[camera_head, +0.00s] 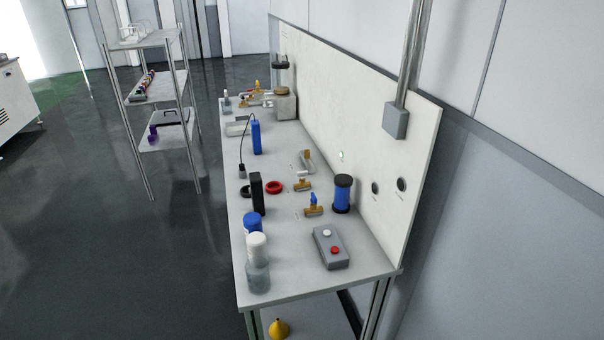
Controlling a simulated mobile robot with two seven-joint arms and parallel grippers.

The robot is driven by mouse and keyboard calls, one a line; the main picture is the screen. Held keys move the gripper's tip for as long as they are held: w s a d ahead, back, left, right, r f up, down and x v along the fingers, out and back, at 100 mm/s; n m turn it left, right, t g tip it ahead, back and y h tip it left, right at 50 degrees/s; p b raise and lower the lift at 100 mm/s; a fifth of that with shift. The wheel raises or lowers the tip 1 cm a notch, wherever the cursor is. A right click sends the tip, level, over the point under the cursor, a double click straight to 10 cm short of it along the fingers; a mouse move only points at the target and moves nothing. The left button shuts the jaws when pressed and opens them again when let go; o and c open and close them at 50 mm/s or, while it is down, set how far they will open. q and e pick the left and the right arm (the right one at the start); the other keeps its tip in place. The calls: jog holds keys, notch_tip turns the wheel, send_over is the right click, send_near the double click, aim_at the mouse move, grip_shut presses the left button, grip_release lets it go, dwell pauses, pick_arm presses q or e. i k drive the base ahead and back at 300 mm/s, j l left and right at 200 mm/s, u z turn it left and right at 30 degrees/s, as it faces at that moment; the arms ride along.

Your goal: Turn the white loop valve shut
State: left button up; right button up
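A small brass valve with a white handle (302,182) sits on the long grey workbench (290,279), right of a red ring (274,187). The handle is too small to tell whether it stands open or shut. A similar brass valve with a blue handle (313,209) sits nearer, just in front of it. A grey fitting with a tan part (307,161) lies farther back near the backboard. More small brass valves (257,91) show at the bench's far end. Neither of my grippers is in view.
A blue-and-black cylinder (342,194) stands right of the valves. A grey button box (331,248) lies in front. A black upright block (257,194) and bottles (257,268) line the left edge. The white backboard (345,110) bounds the right. Open floor lies left.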

aim_at(302, 175)
jog(key=i+j+u, duration=0.15)
jog(key=j+u, duration=0.3)
jog(key=i+j+u, duration=0.25)
jog(key=u, duration=0.15)
jog(key=i+j+u, duration=0.3)
jog(key=j+u, duration=0.15)
jog(key=i+j, duration=0.15)
jog(key=i, duration=0.2)
jog(key=i+j, duration=0.15)
jog(key=i, duration=0.25)
jog(key=i+j, duration=0.15)
jog(key=i, duration=0.2)
jog(key=i+z, duration=0.2)
jog(key=z, duration=0.25)
jog(key=i+z, duration=0.2)
jog(key=z, duration=0.3)
jog(key=i+z, duration=0.25)
jog(key=z, duration=0.2)
